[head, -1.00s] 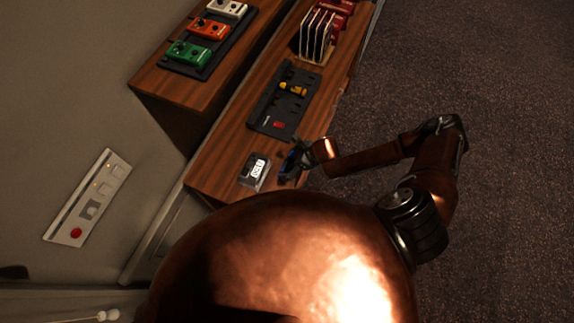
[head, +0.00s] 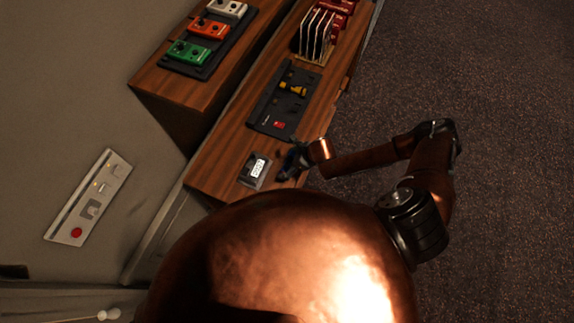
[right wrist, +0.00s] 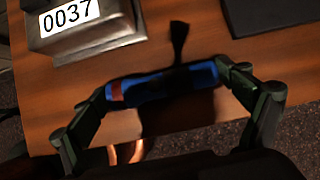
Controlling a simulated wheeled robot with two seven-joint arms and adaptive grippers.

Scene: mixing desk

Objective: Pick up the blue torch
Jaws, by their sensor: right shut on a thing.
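The blue torch (right wrist: 190,77), with a red band near its left end, lies crosswise between the fingers of my right gripper (right wrist: 163,85) in the right wrist view. The fingers press on its two ends. Dark shadow falls on the wood around it, and I cannot tell how far it is clear of the desk. In the head view my right gripper (head: 293,160) is over the near end of the wooden desk, and the torch cannot be made out there. My left gripper is not in view.
A grey box with a number display (head: 256,170) stands just left of the gripper; it reads 0037 in the right wrist view (right wrist: 72,18). A dark tray (head: 265,112) with yellow and red items lies farther along the desk (head: 222,150). A slotted rack (head: 316,38) stands beyond.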

